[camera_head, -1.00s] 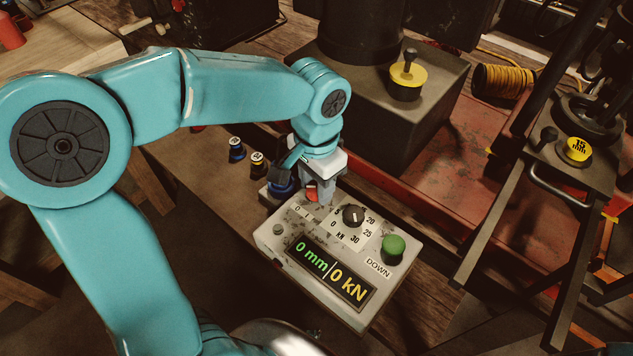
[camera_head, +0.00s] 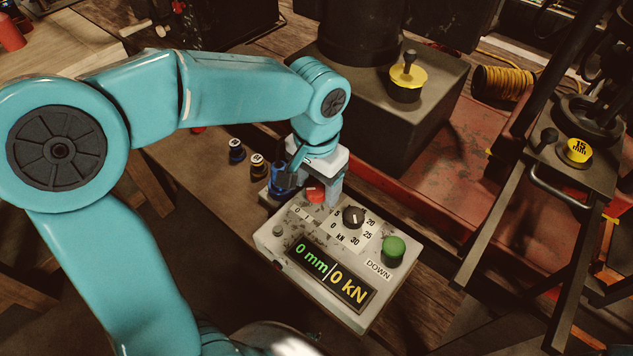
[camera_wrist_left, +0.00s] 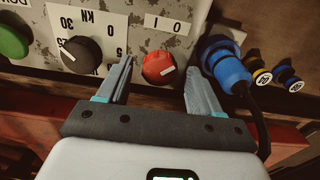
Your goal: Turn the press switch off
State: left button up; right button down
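The press switch is a red rotary knob (camera_head: 316,194) on the control box (camera_head: 272,236). My left gripper (camera_head: 314,188) is over that end of the box. In the left wrist view my left gripper (camera_wrist_left: 160,68) is open, one finger on each side of the knob, with gaps between fingers and knob. The display (camera_head: 331,274) reads 0 mm and 0 kN. My right gripper is not in view.
A black dial (camera_head: 353,217) and a green DOWN button (camera_head: 393,250) are on the same box. A blue connector (camera_wrist_left: 226,65) with a cable is close beside one finger. Small labelled pieces (camera_head: 257,165) stand behind. The press base (camera_head: 440,105) rises behind the box.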

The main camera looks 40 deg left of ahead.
aim_at(315, 190)
pick_arm(q)
jog(key=shift+s, duration=0.1)
notch_tip(315, 190, up, 16)
jog(key=p, duration=0.2)
jog(key=shift+r, duration=0.15)
jog(key=shift+s, duration=0.15)
dwell(0.6)
